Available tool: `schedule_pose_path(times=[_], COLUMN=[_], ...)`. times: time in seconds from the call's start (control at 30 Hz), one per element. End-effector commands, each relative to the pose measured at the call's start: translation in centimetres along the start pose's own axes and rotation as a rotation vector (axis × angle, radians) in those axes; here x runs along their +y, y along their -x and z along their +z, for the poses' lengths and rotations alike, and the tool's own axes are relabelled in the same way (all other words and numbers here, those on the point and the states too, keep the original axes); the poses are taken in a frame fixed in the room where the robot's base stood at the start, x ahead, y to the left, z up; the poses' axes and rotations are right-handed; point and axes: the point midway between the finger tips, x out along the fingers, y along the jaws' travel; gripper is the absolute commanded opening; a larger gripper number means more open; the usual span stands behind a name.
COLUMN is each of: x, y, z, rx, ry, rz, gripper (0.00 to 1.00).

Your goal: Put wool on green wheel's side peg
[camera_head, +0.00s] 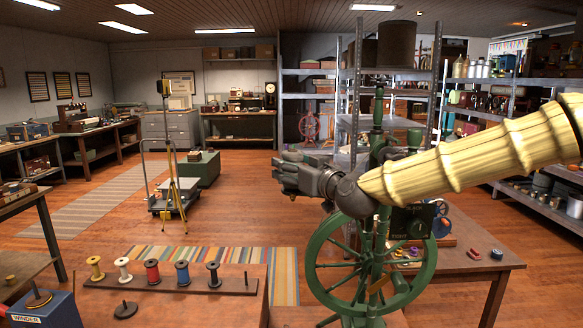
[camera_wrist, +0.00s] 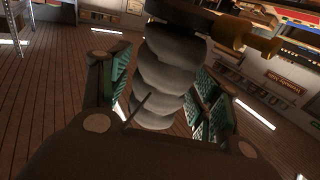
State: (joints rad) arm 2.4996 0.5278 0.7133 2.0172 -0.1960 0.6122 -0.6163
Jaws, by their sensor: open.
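A green spinning wheel (camera_head: 318,262) stands at the right in the head view, partly hidden behind my arm. A turned green upright (camera_head: 377,112) rises above its rim. I cannot tell which part is the side peg. My gripper (camera_head: 282,174) is in front of the wheel at left, pointing left. In the wrist view its green-padded fingers (camera_wrist: 163,92) are spread apart. A grey, rounded, ribbed thing (camera_wrist: 172,60) shows between the fingers; I cannot tell what it is or whether it is touched. I cannot make out the wool for certain in the head view.
A wooden bench (camera_head: 255,308) in front holds a dark peg board (camera_head: 132,284) with several coloured spools and a blue winder box (camera_head: 45,310). A table (camera_head: 490,262) is at right. Metal shelves (camera_head: 440,80) stand behind. A tripod (camera_head: 178,190) and striped rug (camera_head: 285,275) are on the floor.

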Motion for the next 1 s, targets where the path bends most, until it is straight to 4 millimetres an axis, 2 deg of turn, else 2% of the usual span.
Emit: schedule_pose_path(times=[0.6,0.8,1.0], x=[0.0,0.0,0.0], y=[9.6,11.2,11.5], z=[-0.1,0.0,0.0], rx=[0.001,0.000,0.000], ry=[-0.001,-0.001,-0.001], rz=[0.000,0.000,0.000], gripper=[0.62,0.62,0.62])
